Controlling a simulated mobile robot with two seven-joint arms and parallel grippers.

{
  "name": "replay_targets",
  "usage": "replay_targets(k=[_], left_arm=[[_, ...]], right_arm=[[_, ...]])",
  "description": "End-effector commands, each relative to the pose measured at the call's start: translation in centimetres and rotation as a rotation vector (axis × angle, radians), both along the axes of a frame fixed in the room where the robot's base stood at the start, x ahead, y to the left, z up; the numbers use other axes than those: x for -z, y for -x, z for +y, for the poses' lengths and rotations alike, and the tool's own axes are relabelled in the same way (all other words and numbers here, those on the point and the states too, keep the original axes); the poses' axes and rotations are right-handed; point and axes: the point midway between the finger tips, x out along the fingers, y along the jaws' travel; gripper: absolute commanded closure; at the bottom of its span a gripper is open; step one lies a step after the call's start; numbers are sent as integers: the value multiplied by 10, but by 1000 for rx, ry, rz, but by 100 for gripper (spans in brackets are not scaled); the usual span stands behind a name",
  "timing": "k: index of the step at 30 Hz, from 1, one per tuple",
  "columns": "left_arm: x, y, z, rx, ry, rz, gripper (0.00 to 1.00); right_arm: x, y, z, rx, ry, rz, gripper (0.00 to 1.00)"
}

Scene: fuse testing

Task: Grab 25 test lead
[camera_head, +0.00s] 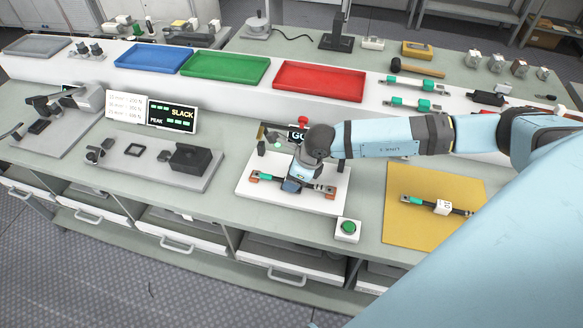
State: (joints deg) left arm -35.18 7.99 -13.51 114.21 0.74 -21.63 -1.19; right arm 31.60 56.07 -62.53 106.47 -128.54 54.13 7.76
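My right arm reaches in from the right, and my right gripper (294,186) points down over a white test plate. Under it lies a dark lead (270,181) with a teal band, held between orange-marked ends on the plate (317,204). The fingertips are small and partly hidden by the gripper body, so I cannot tell whether they are shut on it. Another lead (420,203) with a teal band and a white number tag (443,207) lies on a yellow mat (412,234). I cannot read the number surely. My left gripper is not in view.
A green button box (347,230) stands at the plate's front right. Blue (154,57), green (225,67) and red (320,81) trays sit on the raised shelf. More teal-banded leads (409,105) lie right of them.

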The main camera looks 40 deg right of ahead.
Motion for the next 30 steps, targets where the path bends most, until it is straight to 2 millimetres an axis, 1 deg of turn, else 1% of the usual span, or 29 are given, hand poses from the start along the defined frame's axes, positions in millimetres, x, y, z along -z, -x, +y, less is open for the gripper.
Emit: replay_targets(k=[3, 8, 9, 11, 12, 14, 15, 16, 17, 25, 30], left_arm=[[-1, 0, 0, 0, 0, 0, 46], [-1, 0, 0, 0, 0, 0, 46], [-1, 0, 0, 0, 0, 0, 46], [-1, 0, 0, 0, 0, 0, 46], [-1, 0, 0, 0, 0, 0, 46], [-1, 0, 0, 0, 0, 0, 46], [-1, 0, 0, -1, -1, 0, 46], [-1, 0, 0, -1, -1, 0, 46], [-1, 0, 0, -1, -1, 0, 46], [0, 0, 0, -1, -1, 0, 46], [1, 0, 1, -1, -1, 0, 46]], right_arm=[[5, -2, 1, 0, 0, -1, 43], [6, -2, 1, -1, 0, -2, 43], [6, -2, 1, -1, 0, -2, 45], [6, -2, 1, -1, 0, -2, 59], [6, -2, 1, 0, 0, -1, 68], [6, -2, 1, -1, 0, -2, 82], [6, -2, 1, -1, 0, -2, 91], [6, -2, 1, 0, 0, -1, 98], [6, -2, 1, 0, 0, -1, 99], [4, -2, 1, -1, 0, -2, 99], [-6, -3, 1, 0, 1, -2, 99]])
